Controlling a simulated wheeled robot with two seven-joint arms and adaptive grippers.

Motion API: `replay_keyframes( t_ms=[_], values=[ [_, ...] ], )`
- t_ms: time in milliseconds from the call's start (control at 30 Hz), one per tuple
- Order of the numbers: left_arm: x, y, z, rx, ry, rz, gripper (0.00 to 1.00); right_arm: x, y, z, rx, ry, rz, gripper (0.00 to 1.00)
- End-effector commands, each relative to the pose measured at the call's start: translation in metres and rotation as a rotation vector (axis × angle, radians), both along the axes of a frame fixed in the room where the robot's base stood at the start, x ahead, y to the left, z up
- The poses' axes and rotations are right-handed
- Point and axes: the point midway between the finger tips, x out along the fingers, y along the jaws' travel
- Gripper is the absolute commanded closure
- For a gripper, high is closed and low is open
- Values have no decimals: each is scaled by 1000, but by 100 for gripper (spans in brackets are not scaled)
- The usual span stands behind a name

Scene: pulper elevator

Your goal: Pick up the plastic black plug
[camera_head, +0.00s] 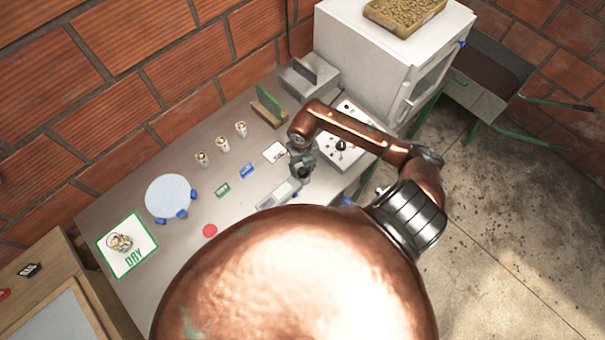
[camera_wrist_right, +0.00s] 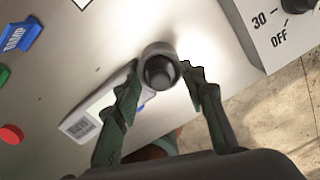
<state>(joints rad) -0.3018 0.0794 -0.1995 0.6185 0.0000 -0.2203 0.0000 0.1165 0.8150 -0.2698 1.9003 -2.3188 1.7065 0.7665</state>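A grey hand-held device (camera_wrist_right: 95,115) with a pale display lies on the table; it also shows in the head view (camera_head: 278,196). At its end is a round grey cup with a dark round centre (camera_wrist_right: 160,72), which may be the black plug. My right gripper (camera_wrist_right: 162,75) is above it, with its fingers spread either side of the round end. I cannot tell whether they touch it. In the head view my right gripper (camera_head: 303,165) hides part of the device. My left gripper is not in view.
A control box (camera_head: 345,150) with knobs and a white cabinet (camera_head: 375,55) stand beyond. Small cylinders (camera_head: 222,144), coloured labels (camera_head: 247,170), a round pale disc (camera_head: 170,195) and a DRY mat (camera_head: 138,258) occupy the table. A small black item (camera_head: 30,269) lies on the wooden unit.

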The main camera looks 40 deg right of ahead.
Motion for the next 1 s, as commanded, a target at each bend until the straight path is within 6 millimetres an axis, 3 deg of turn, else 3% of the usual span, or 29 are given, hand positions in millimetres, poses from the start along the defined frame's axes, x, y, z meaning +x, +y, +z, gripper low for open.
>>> replay_keyframes(
  t_ms=[567, 1000],
  values=[
    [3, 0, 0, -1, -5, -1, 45, 0, 0, 1, 1, 0, -1, 98],
    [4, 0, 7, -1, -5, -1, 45, 0, 0, 10, 1, -1, 1, 99]
  ],
)
